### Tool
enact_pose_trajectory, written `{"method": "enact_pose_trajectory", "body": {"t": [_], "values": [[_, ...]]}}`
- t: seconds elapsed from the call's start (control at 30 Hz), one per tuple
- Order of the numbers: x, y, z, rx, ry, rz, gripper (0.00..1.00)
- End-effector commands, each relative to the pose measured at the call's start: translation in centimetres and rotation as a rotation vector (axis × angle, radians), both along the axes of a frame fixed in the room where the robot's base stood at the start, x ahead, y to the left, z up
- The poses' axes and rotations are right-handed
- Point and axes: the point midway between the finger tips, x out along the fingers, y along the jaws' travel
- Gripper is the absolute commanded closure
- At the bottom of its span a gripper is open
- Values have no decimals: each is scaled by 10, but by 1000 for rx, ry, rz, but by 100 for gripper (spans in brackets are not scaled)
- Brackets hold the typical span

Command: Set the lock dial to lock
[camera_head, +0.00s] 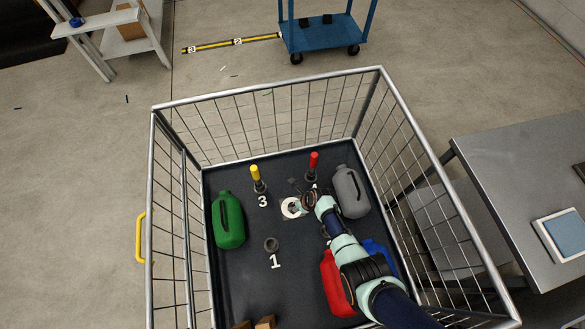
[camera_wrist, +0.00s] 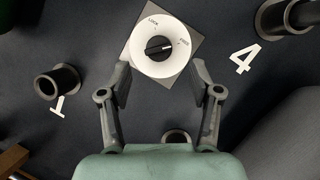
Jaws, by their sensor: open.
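The lock dial (camera_wrist: 140,56) is a white disc on a grey square plate with a black knob (camera_wrist: 157,46) in its middle. "LOCK" is printed at its upper left, and a second label, too small to read surely, at its right. A white mark on the knob points right, towards the second label. My gripper (camera_wrist: 161,72) is open, with one finger on each side of the dial's near edge, and nothing is between the fingers. I cannot tell their height above it. In the head view the dial (camera_head: 289,208) is partly hidden by my gripper (camera_head: 300,200).
The dial sits on a dark floor inside a wire cage (camera_head: 270,87). Around it are a green jug (camera_head: 228,220), a grey jug (camera_head: 349,192), a red jug (camera_head: 335,285), a blue jug (camera_head: 378,254), a yellow-handled post (camera_head: 256,175) and a red-handled post (camera_head: 314,162).

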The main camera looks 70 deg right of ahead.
Motion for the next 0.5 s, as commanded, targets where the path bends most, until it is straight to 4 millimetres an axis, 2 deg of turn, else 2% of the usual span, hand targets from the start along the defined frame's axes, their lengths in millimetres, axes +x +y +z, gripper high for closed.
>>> {"method": "enact_pose_trajectory", "body": {"t": [0.03, 0.2, 0.33, 0.5], "values": [[4, -1, -18, 0, 0, 2, 37], [16, -5, -48, -1, 0, 5, 37], [22, -7, -59, -1, 0, 5, 37], [24, -7, -61, -1, 1, 5, 37]]}}
